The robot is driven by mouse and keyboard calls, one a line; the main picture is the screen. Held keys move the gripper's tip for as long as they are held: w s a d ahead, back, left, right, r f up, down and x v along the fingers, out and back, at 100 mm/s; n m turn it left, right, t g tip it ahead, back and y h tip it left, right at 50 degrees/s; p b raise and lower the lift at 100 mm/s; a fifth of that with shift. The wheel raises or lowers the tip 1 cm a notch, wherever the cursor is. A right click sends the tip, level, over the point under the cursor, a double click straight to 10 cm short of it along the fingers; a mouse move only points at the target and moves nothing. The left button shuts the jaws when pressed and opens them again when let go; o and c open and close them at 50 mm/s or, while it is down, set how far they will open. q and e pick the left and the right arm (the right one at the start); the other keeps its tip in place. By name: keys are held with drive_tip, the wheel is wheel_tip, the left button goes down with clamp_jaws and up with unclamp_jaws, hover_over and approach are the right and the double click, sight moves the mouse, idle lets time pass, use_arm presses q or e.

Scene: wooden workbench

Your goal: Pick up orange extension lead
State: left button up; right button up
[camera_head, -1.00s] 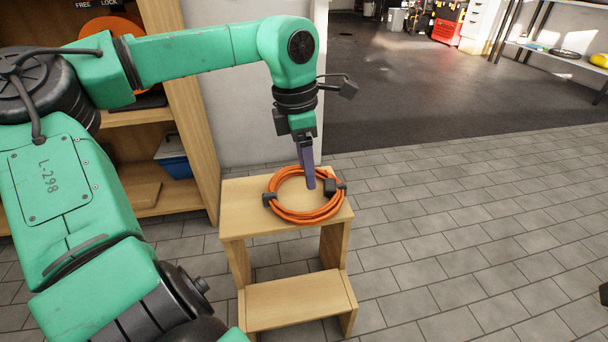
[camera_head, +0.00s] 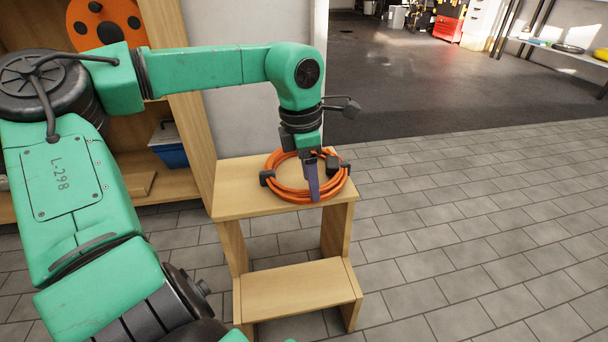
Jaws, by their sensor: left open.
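The orange extension lead (camera_head: 284,188) lies coiled flat on the top of a wooden step stool (camera_head: 234,186), with dark clips and a dark plug block on the coil. My left gripper (camera_head: 312,192) points down from the green arm over the near right part of the coil. Its purple-grey fingers are open and overlap the near strands in this view. I cannot tell whether they touch the lead or straddle it. The far right part of the coil is partly hidden behind the gripper. My right gripper is not in view.
A wooden shelf unit (camera_head: 193,110) stands behind the stool on the left, holding a blue box (camera_head: 170,150) and an orange disc (camera_head: 108,22). A grey wall is behind the stool. The tiled floor (camera_head: 450,230) on the right is clear.

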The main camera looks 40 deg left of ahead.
use_arm(q)
drive_tip(key=shift+w+f, duration=0.1)
drive_tip(key=shift+f, duration=0.7)
drive_tip(key=shift+r, duration=0.15)
clamp_jaws()
drive_tip(key=shift+r, duration=0.1)
idle(0.5)
